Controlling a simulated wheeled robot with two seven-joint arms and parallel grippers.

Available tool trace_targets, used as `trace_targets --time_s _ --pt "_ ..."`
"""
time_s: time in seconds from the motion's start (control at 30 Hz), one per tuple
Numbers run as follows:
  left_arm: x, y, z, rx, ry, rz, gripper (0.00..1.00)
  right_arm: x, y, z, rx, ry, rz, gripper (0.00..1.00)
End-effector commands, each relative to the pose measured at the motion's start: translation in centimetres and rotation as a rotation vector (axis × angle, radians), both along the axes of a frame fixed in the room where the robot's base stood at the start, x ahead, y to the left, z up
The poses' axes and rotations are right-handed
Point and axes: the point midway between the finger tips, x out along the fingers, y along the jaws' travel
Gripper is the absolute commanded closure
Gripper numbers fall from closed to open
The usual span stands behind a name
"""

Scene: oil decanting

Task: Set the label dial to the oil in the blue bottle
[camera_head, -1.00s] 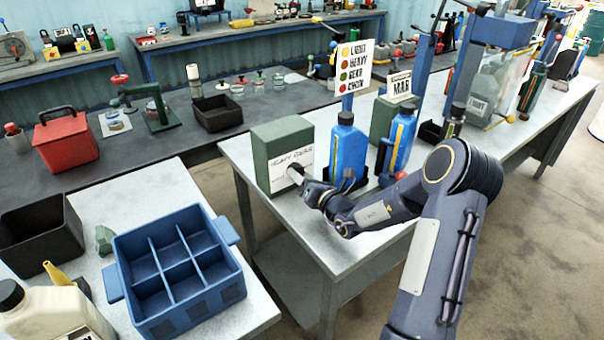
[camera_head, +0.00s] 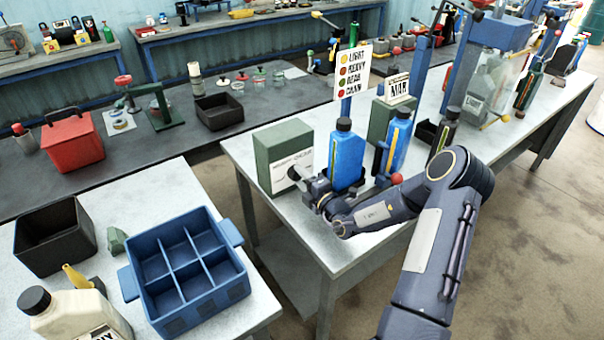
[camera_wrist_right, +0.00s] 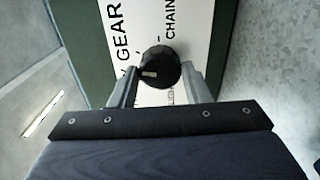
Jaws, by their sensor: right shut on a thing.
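The label dial is a black knob (camera_wrist_right: 160,62) on the white face of a green box (camera_head: 270,146). In the right wrist view its pale mark points left and slightly down. GEAR is printed at the upper left of the knob and CHAIN at the upper right; other lettering is hidden. My right gripper (camera_head: 302,181) is shut on the knob, with a finger on each side. A blue bottle (camera_head: 346,155) stands upright just right of the box. Another blue bottle with a yellow strip (camera_head: 397,143) stands further right. My left gripper is out of view.
A sign (camera_head: 353,70) lists LIGHT, HEAVY, GEAR and CHAIN beside coloured dots. A dark bottle (camera_head: 446,128) stands further right. A blue divided crate (camera_head: 205,305) and a cream jug (camera_head: 75,312) are on the near left table.

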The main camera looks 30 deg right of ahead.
Motion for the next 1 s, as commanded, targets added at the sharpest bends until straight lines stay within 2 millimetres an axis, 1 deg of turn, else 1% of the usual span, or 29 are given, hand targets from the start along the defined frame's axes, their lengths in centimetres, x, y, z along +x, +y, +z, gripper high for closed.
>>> trace_targets --time_s 0.03,0.1,0.3,0.5,0.7,1.0 --pt "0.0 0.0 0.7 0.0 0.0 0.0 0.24 -0.1 -0.1 0.2 0.043 0.006 -0.003 0.8" --pt "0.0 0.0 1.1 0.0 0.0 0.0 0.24 -0.1 -0.1 0.2 0.099 0.01 -0.002 0.8" --pt "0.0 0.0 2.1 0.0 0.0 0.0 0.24 0.0 -0.1 0.1 0.231 0.019 -0.003 0.8" --pt "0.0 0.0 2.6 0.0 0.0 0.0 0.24 0.0 -0.1 0.0 0.316 0.027 -0.002 0.8" --pt "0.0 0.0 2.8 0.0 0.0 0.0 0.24 0.0 -0.1 0.0 0.354 0.029 -0.001 0.8" --pt "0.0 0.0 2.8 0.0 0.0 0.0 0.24 0.0 -0.1 -0.1 0.363 0.031 -0.001 0.8"
